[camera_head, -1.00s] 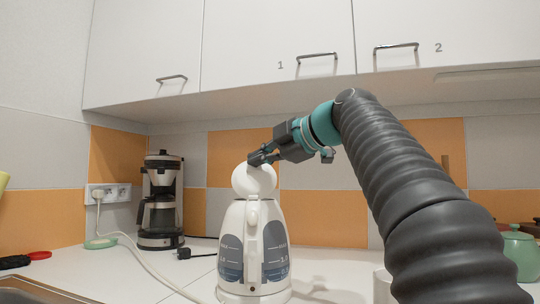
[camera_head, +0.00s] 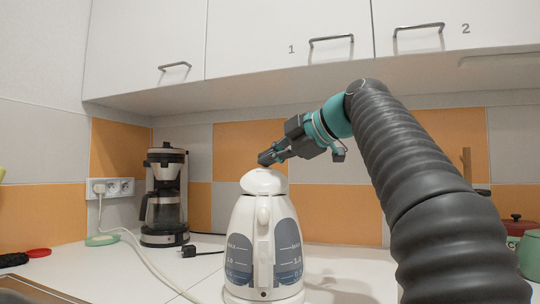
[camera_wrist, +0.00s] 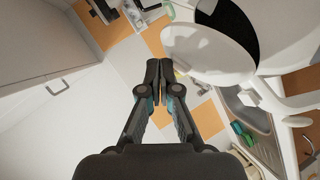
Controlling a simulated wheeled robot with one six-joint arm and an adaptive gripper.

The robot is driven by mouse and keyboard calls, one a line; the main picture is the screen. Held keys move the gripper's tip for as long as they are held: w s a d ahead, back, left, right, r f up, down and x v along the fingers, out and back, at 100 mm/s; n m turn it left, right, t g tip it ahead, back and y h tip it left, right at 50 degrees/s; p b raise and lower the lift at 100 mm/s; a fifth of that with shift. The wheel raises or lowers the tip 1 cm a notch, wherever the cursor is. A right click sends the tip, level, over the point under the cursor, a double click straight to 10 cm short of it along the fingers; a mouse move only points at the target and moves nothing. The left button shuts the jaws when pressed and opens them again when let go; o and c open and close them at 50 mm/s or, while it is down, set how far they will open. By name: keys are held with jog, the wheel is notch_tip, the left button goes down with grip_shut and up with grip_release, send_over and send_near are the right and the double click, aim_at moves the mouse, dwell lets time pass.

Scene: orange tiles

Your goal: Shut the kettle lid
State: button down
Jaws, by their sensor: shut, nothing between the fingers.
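The white kettle (camera_head: 246,225) with blue-grey level windows stands upright on the counter, its handle towards the head camera. Its white lid (camera_head: 264,183) sits low over the kettle's top in the head view. In the wrist view the lid (camera_wrist: 205,52) is a pale disc right of the fingers, with a dark area (camera_wrist: 232,22) beside it that looks like the kettle's opening, so the lid seems partly raised. My gripper (camera_head: 265,158) is shut and empty, its tips just above the lid. Whether they touch it I cannot tell. It also shows in the wrist view (camera_wrist: 159,70).
A coffee maker (camera_head: 165,197) stands at the back left by a wall socket (camera_head: 112,187). A pale cable crosses the counter left of the kettle. A green pot (camera_head: 530,255) is at the right edge. White cupboards (camera_head: 290,40) hang above my arm.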

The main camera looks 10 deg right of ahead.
aim_at(271, 170)
jog(key=shift+w+f+b, duration=0.3)
jog(key=shift+w+f, duration=0.3)
jog(key=shift+w, duration=0.1)
jog(key=shift+w+d+f+b, duration=0.35)
jog(key=shift+w+f+b, duration=0.15)
jog(key=shift+w+f, duration=0.2)
jog(key=shift+f, duration=0.15)
dwell(0.5)
